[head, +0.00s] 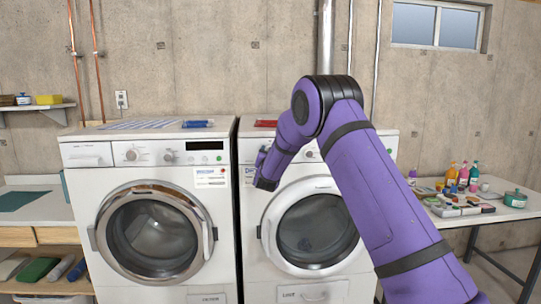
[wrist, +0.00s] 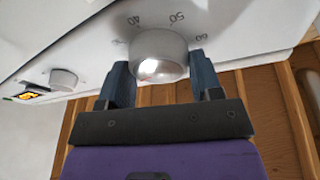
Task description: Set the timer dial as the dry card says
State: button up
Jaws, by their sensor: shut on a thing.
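The timer dial (wrist: 158,50) is a round light-grey knob on a white panel in the wrist view. The numbers 40, 50 and 60 are printed around it, and I cannot make out a pointer mark. My gripper (wrist: 160,80) has one dark finger on each side of the dial and is shut on it. In the head view the right machine (head: 250,215) carries a small card (head: 249,171), partly hidden behind my purple arm; its text is too small to read. My arm hides much of that machine's control panel, and the gripped dial cannot be made out there.
Another knob (wrist: 64,78) sits on the same panel. A second white machine (head: 85,215) with its own card (head: 210,177) stands close on the left. A table (head: 510,211) with bottles and small items is at right. A shelf unit (head: 45,235) is at left.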

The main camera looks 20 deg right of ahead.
jog(key=shift+m+g+h, duration=0.3)
jog(key=shift+m+g, duration=0.2)
jog(key=shift+m, duration=1.3)
jog(key=o, duration=0.9)
jog(key=shift+d, duration=0.1)
jog(key=v, duration=1.1)
jog(key=shift+w, duration=0.1)
